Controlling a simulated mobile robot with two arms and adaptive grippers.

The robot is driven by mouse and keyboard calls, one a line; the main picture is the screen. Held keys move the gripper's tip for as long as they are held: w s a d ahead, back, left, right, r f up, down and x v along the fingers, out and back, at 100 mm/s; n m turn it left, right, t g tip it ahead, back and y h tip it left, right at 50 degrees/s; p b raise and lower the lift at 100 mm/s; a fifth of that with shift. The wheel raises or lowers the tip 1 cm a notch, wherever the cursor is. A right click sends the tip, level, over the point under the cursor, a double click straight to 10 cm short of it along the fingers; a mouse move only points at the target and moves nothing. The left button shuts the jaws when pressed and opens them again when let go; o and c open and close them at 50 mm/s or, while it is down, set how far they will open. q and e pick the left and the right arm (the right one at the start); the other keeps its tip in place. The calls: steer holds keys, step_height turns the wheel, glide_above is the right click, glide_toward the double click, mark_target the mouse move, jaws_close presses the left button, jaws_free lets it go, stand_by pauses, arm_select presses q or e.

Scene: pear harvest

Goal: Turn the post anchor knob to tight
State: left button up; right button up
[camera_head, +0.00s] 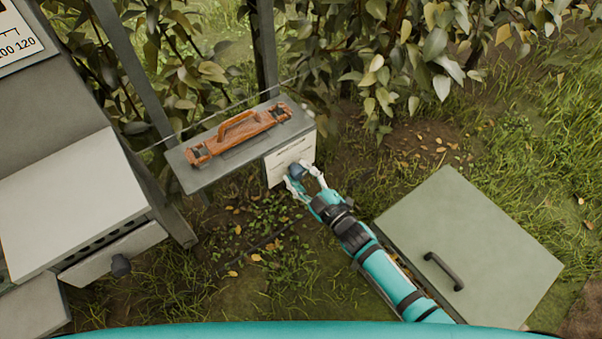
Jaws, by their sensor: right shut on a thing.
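The post anchor knob (296,171) is a small dark blue-grey knob on the pale front plate (290,157) of a narrow shelf. My right gripper (301,176) reaches up to it from the lower right and is shut on the knob, with its light fingers on either side. The fingers and palm hide part of the knob, and its marking cannot be read. My left gripper is not in view.
A green lidded box (490,240) with a dark handle stands at the lower right beside my right arm. A grey cabinet (70,200) with a drawer (115,255) is at left. Leafy branches hang behind.

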stand_by(0.6)
steer(key=o, duration=1.2)
steer(key=v, duration=1.2)
